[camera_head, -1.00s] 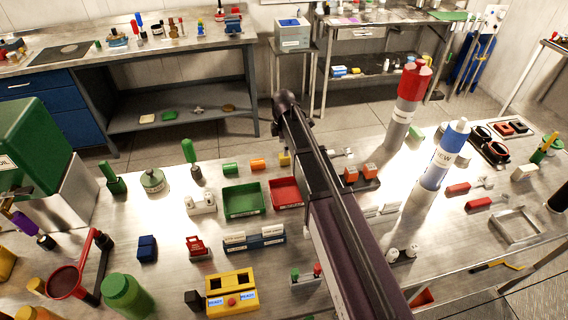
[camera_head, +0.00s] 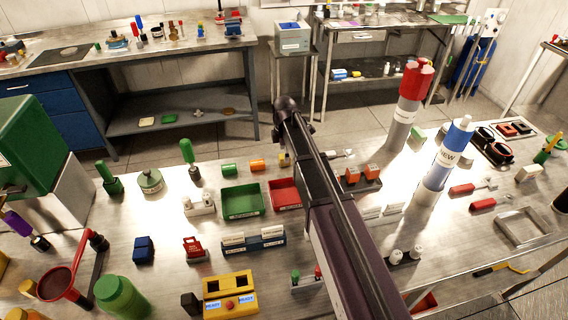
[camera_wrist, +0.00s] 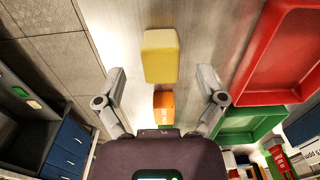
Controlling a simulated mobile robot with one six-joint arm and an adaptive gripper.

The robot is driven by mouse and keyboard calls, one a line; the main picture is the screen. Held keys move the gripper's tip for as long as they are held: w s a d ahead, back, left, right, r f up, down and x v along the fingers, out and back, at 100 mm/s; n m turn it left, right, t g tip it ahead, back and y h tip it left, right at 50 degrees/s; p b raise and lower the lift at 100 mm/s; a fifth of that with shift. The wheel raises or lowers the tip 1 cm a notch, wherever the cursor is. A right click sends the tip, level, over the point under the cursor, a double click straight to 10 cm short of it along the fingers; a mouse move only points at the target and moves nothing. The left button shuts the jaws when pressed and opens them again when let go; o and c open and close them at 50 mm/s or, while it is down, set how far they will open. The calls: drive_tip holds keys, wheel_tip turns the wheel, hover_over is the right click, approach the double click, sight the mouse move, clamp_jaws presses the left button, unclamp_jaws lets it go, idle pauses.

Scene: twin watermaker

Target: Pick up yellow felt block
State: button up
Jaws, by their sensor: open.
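The yellow felt block (camera_wrist: 160,56) lies on the metal bench top, upper middle in the wrist view. In the head view only a small part of the yellow block (camera_head: 283,158) shows beside my arm. My gripper (camera_wrist: 162,82) is open in the wrist view, with one finger low on each side of the block's line. The block is ahead of the fingertips and mostly beyond them, with nothing held. In the head view my arm hides the gripper's fingers.
An orange block (camera_wrist: 163,103) lies behind the yellow block, nearer my palm. A red tray (camera_wrist: 285,60) and a green tray (camera_wrist: 243,122) stand to the right in the wrist view. The bench's edge and tiled floor are at left.

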drive_tip(key=shift+s+f+b, duration=0.1)
drive_tip(key=shift+f+b, duration=1.1)
drive_tip(key=shift+f, duration=0.35)
drive_tip(key=c, duration=1)
